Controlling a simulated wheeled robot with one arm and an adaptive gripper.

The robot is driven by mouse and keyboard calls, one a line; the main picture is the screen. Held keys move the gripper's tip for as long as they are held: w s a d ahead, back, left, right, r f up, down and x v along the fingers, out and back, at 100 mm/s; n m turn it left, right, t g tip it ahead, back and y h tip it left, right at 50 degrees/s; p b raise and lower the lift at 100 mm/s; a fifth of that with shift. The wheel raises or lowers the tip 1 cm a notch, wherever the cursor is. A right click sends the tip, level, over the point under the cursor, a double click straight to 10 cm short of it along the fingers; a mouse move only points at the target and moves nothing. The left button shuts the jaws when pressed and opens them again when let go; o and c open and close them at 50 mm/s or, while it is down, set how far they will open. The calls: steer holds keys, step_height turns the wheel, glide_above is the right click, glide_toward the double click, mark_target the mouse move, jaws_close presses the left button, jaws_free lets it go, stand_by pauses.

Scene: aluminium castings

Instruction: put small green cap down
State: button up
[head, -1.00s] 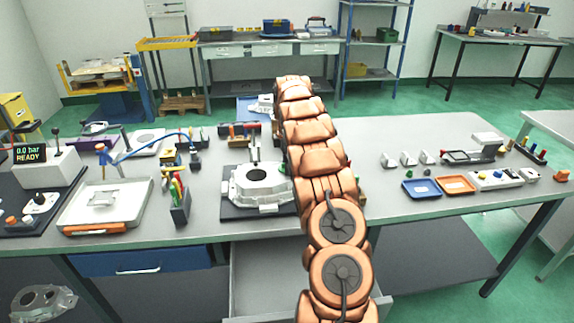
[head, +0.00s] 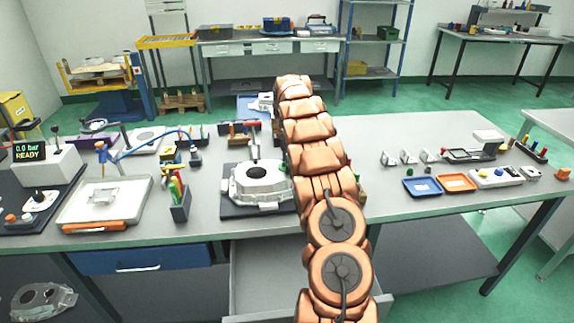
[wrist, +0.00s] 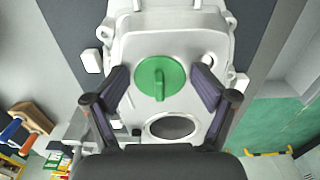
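The small green cap (wrist: 160,78), round with a raised tab across its middle, sits on a pale aluminium casting (wrist: 197,22) in the wrist view. My gripper (wrist: 162,84) is open around it, with one dark finger on each side. A gap shows between each finger and the cap, so neither appears to touch it. A round dark bore lies just below the cap in that view. In the head view my arm hides the gripper and cap. A casting (head: 262,193) on a dark plate (head: 232,211) shows left of my arm.
On the bench a pen holder (head: 180,208) and a white tray (head: 75,212) stand left of the casting. A blue tray (head: 422,194) and an orange tray (head: 457,189) lie to the right. A drawer (head: 262,305) is open below the bench.

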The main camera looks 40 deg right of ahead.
steer(key=shift+r+p, duration=0.3)
steer(key=shift+r, duration=0.2)
step_height(320, 180, up, 3)
steer(key=shift+w+f+b, duration=0.1)
steer(key=shift+f+b, duration=0.05)
steer(key=shift+b, duration=0.45)
steer(key=shift+r+b, duration=0.5)
steer(key=shift+r, duration=1.65)
steer(key=r+p, duration=0.3)
steer(key=r, duration=0.2)
steer(key=shift+s+p, duration=0.2)
steer(key=shift+p, duration=0.15)
